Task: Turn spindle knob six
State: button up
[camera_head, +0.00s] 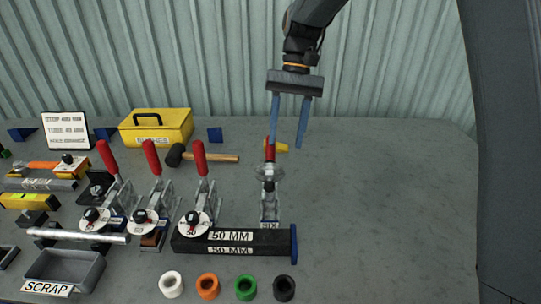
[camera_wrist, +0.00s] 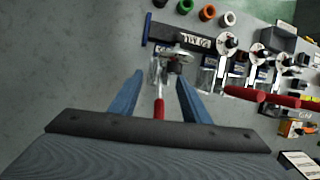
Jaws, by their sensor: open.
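The clamp labelled SIX (camera_head: 269,212) stands at the right end of the row of clamps, behind the black 50 MM bar. Its pale round spindle knob (camera_head: 269,172) sits on top; it also shows in the wrist view (camera_wrist: 181,57). Its red handle (camera_head: 270,150) is partly hidden by a finger in the head view. In the wrist view the handle (camera_wrist: 159,108) lies between the blue fingers. My gripper (camera_head: 284,151) is open and empty, above and behind the knob. In the wrist view my gripper's fingertips (camera_wrist: 160,74) point towards the clamp, with the knob just beyond them.
Several red-handled clamps (camera_head: 199,160) with white dials stand to the left. The black 50 MM bar (camera_head: 235,241) lies in front, with coloured rings (camera_head: 208,286) before it. A mallet (camera_head: 207,157) and yellow toolbox (camera_head: 155,128) are behind left. The bench's right side is clear.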

aim_at(270, 161)
jog(key=shift+g, duration=0.4)
jog(key=shift+s+a+f+p, duration=0.4)
jog(key=shift+a+f, duration=0.2)
jog(key=shift+f, duration=0.35)
jog(key=shift+s+a+f+p, duration=0.35)
jog(key=shift+s+a+f, duration=0.15)
jog(key=shift+f, duration=0.4)
jog(key=shift+s+a+f+p, duration=0.4)
jog(key=shift+a+f, duration=0.25)
jog(key=shift+f, duration=0.3)
jog(key=c, duration=1)
jog(key=shift+c, duration=0.2)
